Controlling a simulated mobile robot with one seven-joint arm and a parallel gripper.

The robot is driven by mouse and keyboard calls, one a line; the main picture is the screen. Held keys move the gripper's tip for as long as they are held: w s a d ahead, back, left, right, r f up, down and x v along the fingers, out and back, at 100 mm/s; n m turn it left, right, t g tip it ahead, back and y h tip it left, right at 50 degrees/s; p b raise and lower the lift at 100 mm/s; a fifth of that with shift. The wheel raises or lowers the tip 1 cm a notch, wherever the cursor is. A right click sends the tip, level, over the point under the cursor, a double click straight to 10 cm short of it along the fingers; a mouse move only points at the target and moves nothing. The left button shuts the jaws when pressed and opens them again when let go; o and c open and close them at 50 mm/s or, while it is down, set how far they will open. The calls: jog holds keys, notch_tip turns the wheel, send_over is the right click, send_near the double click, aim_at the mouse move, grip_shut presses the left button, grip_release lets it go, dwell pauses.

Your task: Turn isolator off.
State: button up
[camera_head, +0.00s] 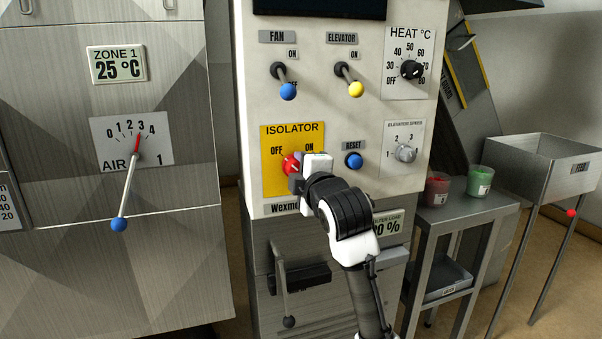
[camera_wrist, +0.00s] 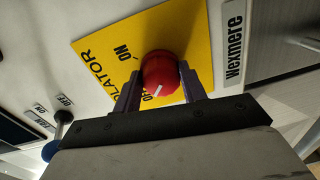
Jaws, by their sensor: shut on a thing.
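The isolator is a round red knob (camera_head: 290,165) on a yellow plate (camera_head: 273,185) marked OFF at left and ON at right. My gripper (camera_head: 298,172) reaches it from the front right and covers part of it. In the wrist view, the gripper (camera_wrist: 160,88) has one finger on each side of the red knob (camera_wrist: 162,70) and is shut on it. A white mark on the knob lies on its lower part, close to the partly hidden OFF lettering. The ON lettering on the yellow plate (camera_wrist: 95,40) is clear of the fingers.
A blue reset button (camera_head: 353,160) is just right of my gripper. The blue fan lever (camera_head: 288,90) and yellow elevator lever (camera_head: 355,89) are above. A lever (camera_head: 280,275) hangs below. A grey side table (camera_head: 455,213) with two tubs stands at right.

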dwell(0.3)
jog(key=o, duration=1)
jog(key=shift+c, duration=0.2)
jog(key=b+v, duration=0.1)
jog(key=v, duration=1.2)
jog(key=shift+s, duration=0.4)
jog(key=shift+d, duration=0.1)
